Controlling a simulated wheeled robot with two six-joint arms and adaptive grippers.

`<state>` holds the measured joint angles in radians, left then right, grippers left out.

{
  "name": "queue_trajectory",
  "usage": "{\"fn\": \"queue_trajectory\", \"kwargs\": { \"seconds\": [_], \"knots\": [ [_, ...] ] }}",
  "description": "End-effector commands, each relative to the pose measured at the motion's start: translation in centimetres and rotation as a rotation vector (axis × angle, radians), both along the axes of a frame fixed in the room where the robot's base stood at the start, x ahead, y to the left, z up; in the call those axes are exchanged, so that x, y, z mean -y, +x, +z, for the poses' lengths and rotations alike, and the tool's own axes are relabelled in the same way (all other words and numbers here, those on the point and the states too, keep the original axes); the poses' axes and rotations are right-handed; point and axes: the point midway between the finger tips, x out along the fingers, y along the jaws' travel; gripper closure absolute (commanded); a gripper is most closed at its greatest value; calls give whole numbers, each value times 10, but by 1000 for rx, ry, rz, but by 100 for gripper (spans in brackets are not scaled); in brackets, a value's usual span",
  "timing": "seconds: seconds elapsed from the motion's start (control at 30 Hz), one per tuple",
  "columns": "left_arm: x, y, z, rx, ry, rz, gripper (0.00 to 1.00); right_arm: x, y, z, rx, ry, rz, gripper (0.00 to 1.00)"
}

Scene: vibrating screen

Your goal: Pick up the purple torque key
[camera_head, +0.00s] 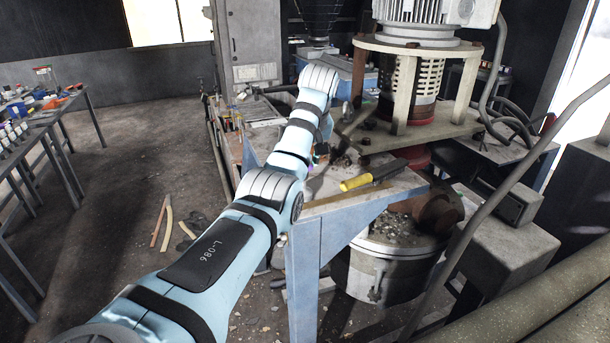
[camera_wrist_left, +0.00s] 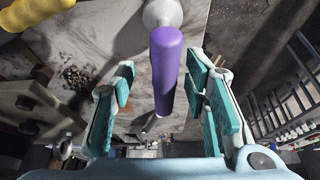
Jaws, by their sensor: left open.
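The purple torque key (camera_wrist_left: 167,75) shows in the left wrist view, its purple handle pointing down the picture and a round grey metal part at its upper end. My left gripper (camera_wrist_left: 160,62) is open, with one teal-padded finger on each side of the handle. A gap shows between the handle and the left finger; the right finger is close to it, and I cannot tell whether they touch. In the head view my left arm covers most of the gripper, and I cannot make out the key there. My right gripper is in neither view.
A yellow-handled tool (camera_head: 357,183) lies on the work table's front part; its yellow handle (camera_wrist_left: 25,14) also shows in the wrist view. A large motor on a pillared stand (camera_head: 415,45) rises behind. A metal drum (camera_head: 375,272) stands below. A side table with small items is far left.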

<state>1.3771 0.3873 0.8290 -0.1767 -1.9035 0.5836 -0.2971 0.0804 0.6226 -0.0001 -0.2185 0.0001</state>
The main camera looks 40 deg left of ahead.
Motion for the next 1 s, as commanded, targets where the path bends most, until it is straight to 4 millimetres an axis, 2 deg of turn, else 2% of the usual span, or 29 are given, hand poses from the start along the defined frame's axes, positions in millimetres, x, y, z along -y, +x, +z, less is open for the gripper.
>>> {"fn": "queue_trajectory", "kwargs": {
  "seconds": [0.17,0.27,0.43,0.47,0.87,1.0],
  "knots": [
    [-1,0,-3,1,-1,1,58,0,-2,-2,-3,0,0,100],
    [-1,0,-3,0,0,1,71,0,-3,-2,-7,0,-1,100],
    [0,0,-3,0,0,0,98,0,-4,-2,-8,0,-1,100],
    [0,0,-3,0,0,0,100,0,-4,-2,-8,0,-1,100],
    [-1,0,-2,2,0,1,100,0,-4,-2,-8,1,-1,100],
    [-3,-1,6,3,1,6,100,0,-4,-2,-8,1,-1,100]
  ]
}}
